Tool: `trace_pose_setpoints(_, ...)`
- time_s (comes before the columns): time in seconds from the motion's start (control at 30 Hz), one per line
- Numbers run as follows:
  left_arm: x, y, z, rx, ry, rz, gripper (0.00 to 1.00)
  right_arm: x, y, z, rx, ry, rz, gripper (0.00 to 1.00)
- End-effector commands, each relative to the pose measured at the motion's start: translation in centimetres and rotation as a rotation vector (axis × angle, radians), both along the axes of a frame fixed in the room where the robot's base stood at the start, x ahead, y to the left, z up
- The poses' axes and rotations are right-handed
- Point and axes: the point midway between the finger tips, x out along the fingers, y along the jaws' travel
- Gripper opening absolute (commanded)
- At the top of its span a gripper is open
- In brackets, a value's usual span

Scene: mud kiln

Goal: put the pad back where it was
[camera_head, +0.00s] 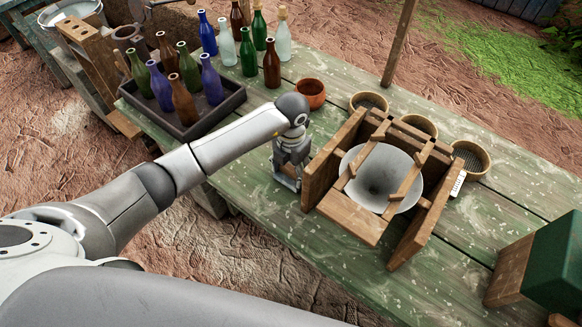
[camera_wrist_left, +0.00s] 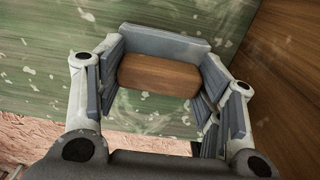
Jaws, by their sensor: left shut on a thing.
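The pad (camera_wrist_left: 158,76) shows in the left wrist view as a brown wooden block with a grey layer (camera_wrist_left: 165,43) along its far side. My left gripper (camera_wrist_left: 157,88) is shut on it, with the fingers at its left and right ends. In the head view my left gripper (camera_head: 289,170) points down at the table's front edge, just left of the wooden frame. Only a small grey part of the pad (camera_head: 287,183) shows there below the fingers. I cannot tell whether the pad touches the tabletop. My right gripper is not in view.
The wooden frame (camera_head: 322,170) holding a grey funnel (camera_head: 385,172) stands close to the right of the gripper. A tray (camera_head: 196,128) of bottles is at left; loose bottles, an orange bowl (camera_head: 310,94) and sieves (camera_head: 470,157) stand behind. A green box (camera_head: 555,265) is at right.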

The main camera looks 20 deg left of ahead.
Motion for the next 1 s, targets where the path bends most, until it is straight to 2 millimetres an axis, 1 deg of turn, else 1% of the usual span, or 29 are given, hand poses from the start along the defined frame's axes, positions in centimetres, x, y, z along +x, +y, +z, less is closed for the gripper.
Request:
trace_pose_setpoints(0.03,0.0,0.0,-0.2,0.001,0.000,0.000,0.63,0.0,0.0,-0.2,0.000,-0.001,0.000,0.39)
trace_pose_setpoints(0.2,0.0,0.0,-0.1,0.000,0.000,0.000,0.83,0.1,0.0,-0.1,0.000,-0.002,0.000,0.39)
trace_pose_setpoints(0.5,0.0,0.0,-0.1,0.000,0.000,0.000,0.83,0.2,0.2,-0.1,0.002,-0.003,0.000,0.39)
trace_pose_setpoints(0.63,0.0,0.0,0.5,-0.001,0.000,0.000,0.83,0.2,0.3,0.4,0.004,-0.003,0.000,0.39)
trace_pose_setpoints(0.67,0.1,0.0,0.7,-0.001,-0.003,-0.001,0.83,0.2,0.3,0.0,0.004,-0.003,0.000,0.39)
trace_pose_setpoints(0.77,0.2,0.0,2.3,-0.001,-0.006,-0.002,0.83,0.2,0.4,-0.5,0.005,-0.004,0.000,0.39)
trace_pose_setpoints(1.0,0.1,0.0,7.5,0.001,-0.007,-0.001,0.83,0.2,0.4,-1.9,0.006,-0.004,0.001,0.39)
